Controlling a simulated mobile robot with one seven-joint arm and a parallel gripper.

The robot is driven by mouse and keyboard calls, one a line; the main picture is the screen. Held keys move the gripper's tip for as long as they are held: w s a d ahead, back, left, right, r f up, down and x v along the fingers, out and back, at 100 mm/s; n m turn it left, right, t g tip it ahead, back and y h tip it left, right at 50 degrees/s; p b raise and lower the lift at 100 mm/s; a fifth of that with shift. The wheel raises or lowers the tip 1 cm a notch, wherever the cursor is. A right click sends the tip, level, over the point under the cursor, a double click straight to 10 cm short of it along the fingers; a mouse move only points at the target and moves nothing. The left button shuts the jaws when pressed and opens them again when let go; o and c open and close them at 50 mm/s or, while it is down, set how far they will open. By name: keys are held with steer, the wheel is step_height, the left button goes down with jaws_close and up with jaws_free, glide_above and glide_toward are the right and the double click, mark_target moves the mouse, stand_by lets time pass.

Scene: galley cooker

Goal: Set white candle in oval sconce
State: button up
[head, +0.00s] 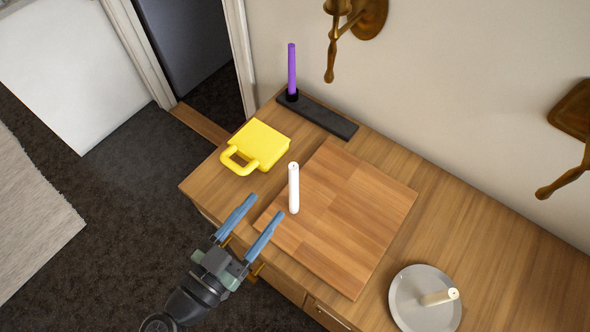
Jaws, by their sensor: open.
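A white candle (294,190) stands upright on the square wooden board (345,235), near its left edge. My gripper (267,205) is open and empty, with its blue fingers pointing toward the candle from the lower left; the candle is just beyond the fingertips, not between them. A brass sconce with a rounded, oval-looking backplate (371,18) is on the wall at the top, partly cut off by the picture edge. Another brass sconce with a squarer backplate (572,112) is at the right edge, also cut off.
A yellow block with a handle (262,145) sits left of the board. A purple candle (292,70) stands in a black holder (328,118) by the wall. The countertop (480,250) right of the board is clear.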

mark_target(294, 191)
steer(key=x, duration=1.2)
steer(key=shift+d+f+p, duration=0.4)
steer(key=shift+d+f, duration=0.15)
jaws_close()
steer(key=shift+w, duration=0.1)
stand_by(0.7)
